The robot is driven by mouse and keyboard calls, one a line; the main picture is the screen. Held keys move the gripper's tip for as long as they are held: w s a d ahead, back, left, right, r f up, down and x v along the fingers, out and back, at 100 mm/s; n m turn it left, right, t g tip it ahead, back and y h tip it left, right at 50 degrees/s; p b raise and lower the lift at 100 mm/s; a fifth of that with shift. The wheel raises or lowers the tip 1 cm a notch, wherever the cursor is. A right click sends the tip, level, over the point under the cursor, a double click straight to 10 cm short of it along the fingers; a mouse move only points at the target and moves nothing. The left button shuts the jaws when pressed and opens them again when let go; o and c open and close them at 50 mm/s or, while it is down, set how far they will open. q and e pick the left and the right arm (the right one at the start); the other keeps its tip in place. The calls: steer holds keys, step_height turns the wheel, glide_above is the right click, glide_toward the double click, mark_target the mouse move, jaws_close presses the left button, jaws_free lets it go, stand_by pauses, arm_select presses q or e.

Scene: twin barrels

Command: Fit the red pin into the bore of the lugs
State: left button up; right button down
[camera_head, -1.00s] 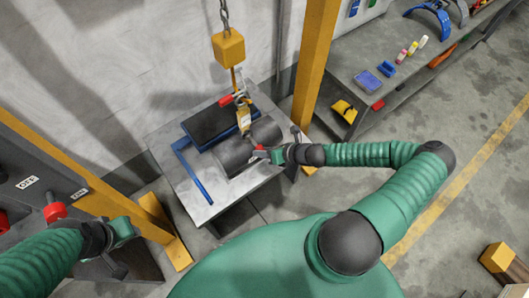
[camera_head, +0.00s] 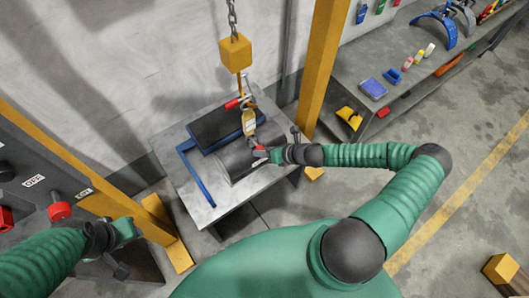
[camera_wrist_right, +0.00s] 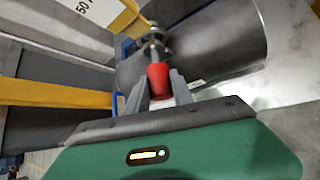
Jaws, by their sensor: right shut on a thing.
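My right gripper (camera_head: 268,154) is over the table, beside the dark grey barrel (camera_head: 238,163). In the right wrist view its fingers (camera_wrist_right: 159,88) are shut on the red pin (camera_wrist_right: 157,80), which points away from the wrist. The pin's far end meets or overlaps the metal lugs (camera_wrist_right: 152,42) beside the barrel. I cannot tell how far it is in the bore. In the head view the red pin (camera_head: 260,149) is small and the lugs are mostly hidden. My left gripper (camera_head: 124,233) is at the lower left, away from the barrels; its jaw opening is unclear.
A yellow hoist block (camera_head: 235,53) hangs on a chain above the table (camera_head: 197,207). A blue bar (camera_head: 193,177) lies on the table's left side. A yellow post (camera_head: 318,70) stands behind right. A panel with a red knob (camera_head: 59,210) is at left. A shelf (camera_head: 400,90) holds parts.

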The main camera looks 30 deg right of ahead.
steer(key=shift+w+a, duration=0.1)
steer(key=shift+w, duration=1.2)
steer(key=c, duration=1)
jaws_free()
steer(key=shift+c, duration=0.2)
steer(key=p+v, duration=0.2)
steer(key=v, duration=1.4)
steer(key=shift+s+r, duration=0.2)
